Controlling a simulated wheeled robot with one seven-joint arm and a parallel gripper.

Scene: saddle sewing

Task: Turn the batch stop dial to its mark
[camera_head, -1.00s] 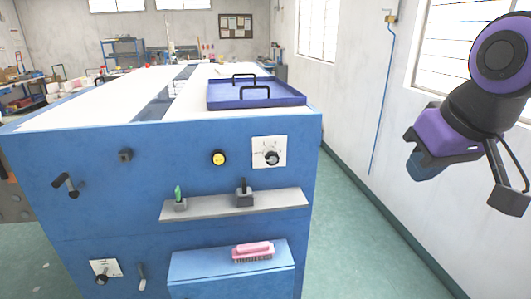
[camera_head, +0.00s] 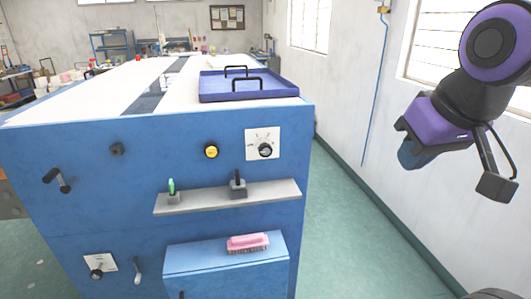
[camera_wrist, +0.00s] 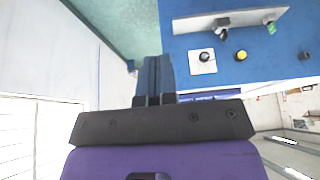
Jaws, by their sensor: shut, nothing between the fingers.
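A black dial on a white marked plate (camera_head: 265,150) is on the upper right of the blue machine's front. It also shows in the wrist view (camera_wrist: 204,57). A second dark knob on a white plate (camera_head: 97,272) is at the lower left. I cannot read which plate is the batch stop. My gripper (camera_head: 410,155) is at the right, in the air well apart from the machine. In the wrist view its blue fingers (camera_wrist: 155,75) are together, with nothing between them.
A yellow button (camera_head: 211,151) is left of the upper dial. Below, a grey shelf (camera_head: 215,200) holds a green-handled and a black-handled tool. A pink brush (camera_head: 248,242) lies on a lower blue ledge. A blue tray (camera_head: 250,88) is on top. The floor right of the machine is clear.

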